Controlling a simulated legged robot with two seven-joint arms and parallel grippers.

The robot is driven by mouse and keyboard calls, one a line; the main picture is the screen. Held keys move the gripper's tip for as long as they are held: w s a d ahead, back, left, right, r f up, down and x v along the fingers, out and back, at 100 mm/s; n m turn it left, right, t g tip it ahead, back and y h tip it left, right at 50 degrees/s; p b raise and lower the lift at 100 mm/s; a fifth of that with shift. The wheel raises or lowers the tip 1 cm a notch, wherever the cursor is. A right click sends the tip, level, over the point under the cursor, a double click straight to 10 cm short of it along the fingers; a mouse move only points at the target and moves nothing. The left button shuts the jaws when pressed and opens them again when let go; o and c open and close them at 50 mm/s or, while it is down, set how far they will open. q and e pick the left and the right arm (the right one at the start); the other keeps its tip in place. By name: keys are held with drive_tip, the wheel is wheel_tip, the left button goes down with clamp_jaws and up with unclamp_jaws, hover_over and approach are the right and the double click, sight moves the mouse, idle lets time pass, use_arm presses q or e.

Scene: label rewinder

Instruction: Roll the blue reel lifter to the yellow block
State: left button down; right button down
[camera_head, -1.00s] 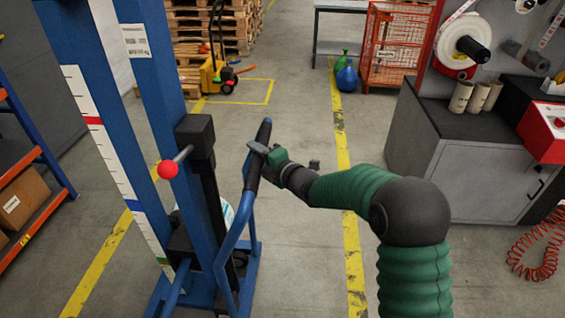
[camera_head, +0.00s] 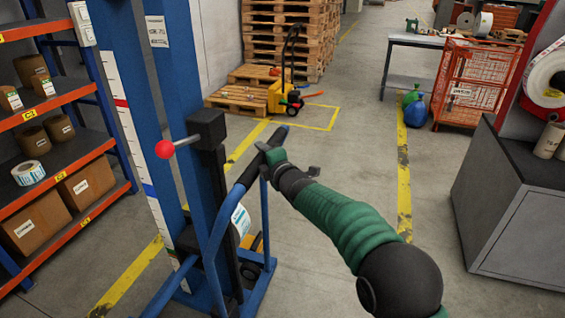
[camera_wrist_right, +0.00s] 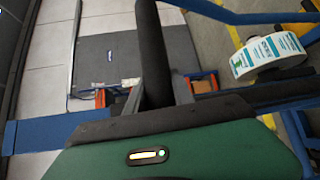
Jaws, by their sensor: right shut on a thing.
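The blue reel lifter (camera_head: 175,120) stands upright at centre left in the head view, with a scale strip, a red-knobbed lever and a blue handle frame. My right gripper (camera_head: 270,156) is shut on the black grip of this handle; the grip (camera_wrist_right: 152,55) also shows in the right wrist view. A label roll (camera_wrist_right: 268,56) is at the right of the wrist view. A small yellow object (camera_head: 251,243) shows partly behind the lifter's handle, low down; I cannot tell if it is the yellow block. My left gripper is out of view.
A shelf rack (camera_head: 70,150) with boxes and rolls stands close on the left. Ahead are pallets (camera_head: 285,35), a yellow wheeled truck (camera_head: 281,97) and a red mesh cage (camera_head: 475,85). A grey cabinet (camera_head: 520,215) stands right. Floor between the yellow lines is clear.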

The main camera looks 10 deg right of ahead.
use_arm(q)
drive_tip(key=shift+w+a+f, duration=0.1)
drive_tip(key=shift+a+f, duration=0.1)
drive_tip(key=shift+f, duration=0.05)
use_arm(e)
drive_tip(key=shift+w+a, duration=0.4)
drive_tip(key=shift+a, duration=0.25)
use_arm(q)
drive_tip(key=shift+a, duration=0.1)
use_arm(e)
drive_tip(key=shift+a, duration=0.1)
drive_tip(key=c, duration=1.1)
unclamp_jaws()
drive_tip(key=shift+s, duration=0.1)
